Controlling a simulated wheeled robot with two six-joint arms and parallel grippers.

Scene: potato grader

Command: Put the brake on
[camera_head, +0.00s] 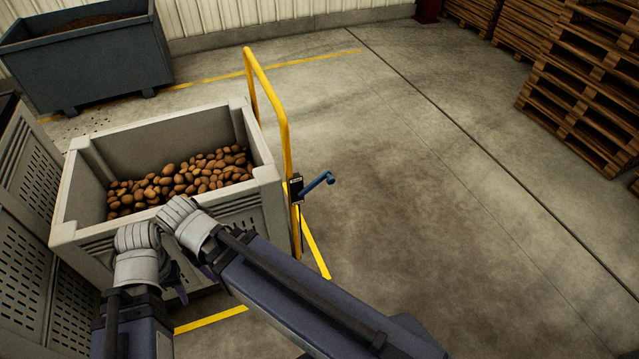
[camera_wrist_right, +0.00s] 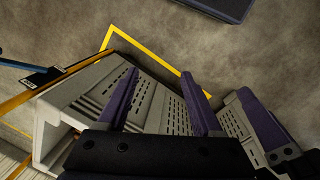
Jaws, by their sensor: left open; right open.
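The brake lever (camera_head: 318,183) is a blue crank-like arm on a black bracket (camera_head: 296,188), fixed to the yellow upright rail (camera_head: 287,140) at the right of the potato crate. In the right wrist view the blue lever (camera_wrist_right: 14,64) and its black bracket (camera_wrist_right: 42,76) show at the left edge. My right gripper (camera_wrist_right: 160,75) is open and empty, its purple fingers over the crate's slotted side, apart from the lever. My left gripper (camera_head: 179,286) is open by the crate's front, away from the lever, with its fingers mostly hidden.
The grey crate (camera_head: 70,190) holds many potatoes (camera_head: 185,178). Slotted grey crates (camera_head: 25,230) stand at the left. A blue-grey bin (camera_head: 95,60) stands at the back left, and pallet stacks (camera_head: 585,85) at the back right. The floor right of the rail is clear.

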